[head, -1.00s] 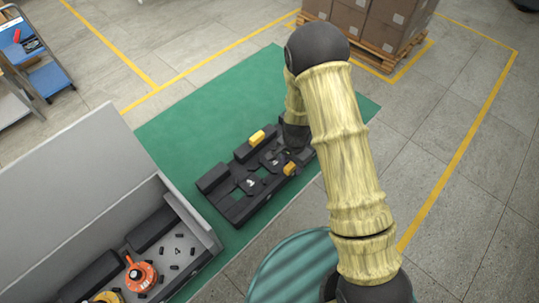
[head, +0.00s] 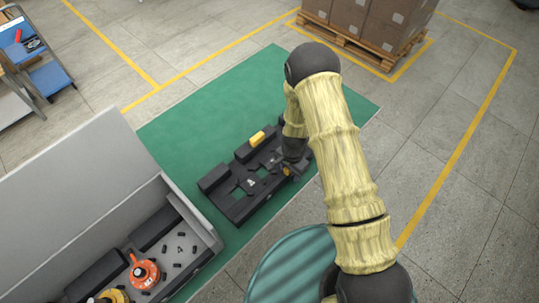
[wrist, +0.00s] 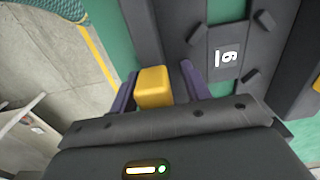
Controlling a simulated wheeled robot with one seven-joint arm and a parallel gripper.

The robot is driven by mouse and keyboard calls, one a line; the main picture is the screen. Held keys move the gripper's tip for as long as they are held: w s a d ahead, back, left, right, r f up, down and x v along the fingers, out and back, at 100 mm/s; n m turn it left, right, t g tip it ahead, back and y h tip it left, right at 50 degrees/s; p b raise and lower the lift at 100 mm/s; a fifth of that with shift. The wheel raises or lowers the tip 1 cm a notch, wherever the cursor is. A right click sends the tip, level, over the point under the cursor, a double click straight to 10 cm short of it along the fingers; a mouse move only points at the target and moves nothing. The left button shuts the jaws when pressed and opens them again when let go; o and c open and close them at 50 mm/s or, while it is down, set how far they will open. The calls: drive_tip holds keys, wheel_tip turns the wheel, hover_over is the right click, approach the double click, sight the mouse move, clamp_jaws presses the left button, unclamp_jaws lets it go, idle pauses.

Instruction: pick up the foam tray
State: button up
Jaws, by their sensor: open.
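The foam tray (head: 243,207) is a black slab with raised blocks and cut-outs, lying flat on the green mat. A yellow grip (head: 257,138) stands on its far side. The other yellow grip, at the near side, is mostly hidden by my arm in the head view and shows clearly in the wrist view (wrist: 154,88). My gripper (wrist: 158,80) is open, with one purple finger on each side of this grip. I cannot tell whether either finger touches it. A panel marked 6 (wrist: 226,57) shows on the tray to the right of the fingers.
A grey open case (head: 205,230) at lower left holds an orange round part (head: 144,274) and small black pieces. A ribbed teal round surface (head: 292,265) is at the bottom. Boxes on a pallet (head: 365,25) stand far off. The mat (head: 210,110) beyond the tray is clear.

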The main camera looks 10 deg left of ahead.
drive_tip(key=shift+c, duration=0.2)
idle(0.3)
clamp_jaws()
drive_tip(key=shift+r, duration=0.1)
wheel_tip(320, 180, up, 10)
drive_tip(key=shift+f+b, duration=0.1)
drive_tip(key=shift+b, duration=1.15)
